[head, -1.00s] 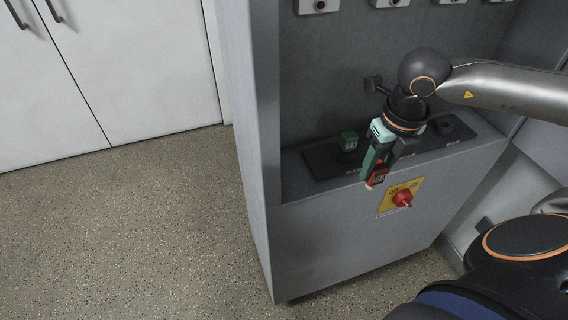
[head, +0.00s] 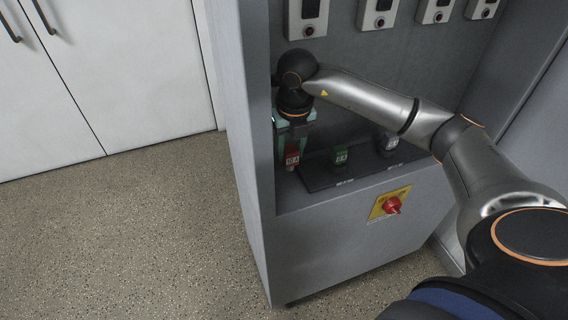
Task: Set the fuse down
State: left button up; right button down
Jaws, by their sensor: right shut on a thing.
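A red fuse (head: 292,157) with a white label is between the fingers of my right gripper (head: 291,146). The gripper is shut on it and points down inside the grey cabinet, close to the cabinet's left side wall. The fuse is just left of the black strip (head: 315,178) on the cabinet ledge. I cannot tell whether its lower end touches the ledge. A green fuse (head: 340,156) stands on the strip, and a white or grey fuse (head: 391,141) stands farther right. My left gripper is not in view.
A red rotary switch (head: 392,205) on a yellow plate is on the cabinet's front. Several boxes with red buttons (head: 308,30) line the back wall. The cabinet's left wall (head: 248,130) is close to my gripper. Speckled floor (head: 130,230) is clear at left.

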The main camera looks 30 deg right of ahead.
aim_at(286, 151)
jog(key=f, duration=0.1)
jog(key=w+f, duration=0.1)
jog(key=shift+a+f, duration=0.3)
jog(key=shift+f, duration=0.05)
notch_tip(286, 151, down, 4)
jog(key=shift+r+p, duration=0.15)
jog(key=shift+p, duration=0.4)
jog(key=shift+w+f, duration=0.25)
jog(key=shift+f, duration=0.05)
jog(key=shift+f, duration=0.2)
jog(key=shift+c, duration=2.1)
grip_release()
jog(key=shift+r, duration=0.15)
jog(key=r, duration=0.4)
jog(key=s+r, duration=0.1)
jog(key=r, duration=0.3)
jog(key=r+b, duration=0.1)
jog(key=r, duration=0.3)
jog(key=shift+s+a, duration=0.25)
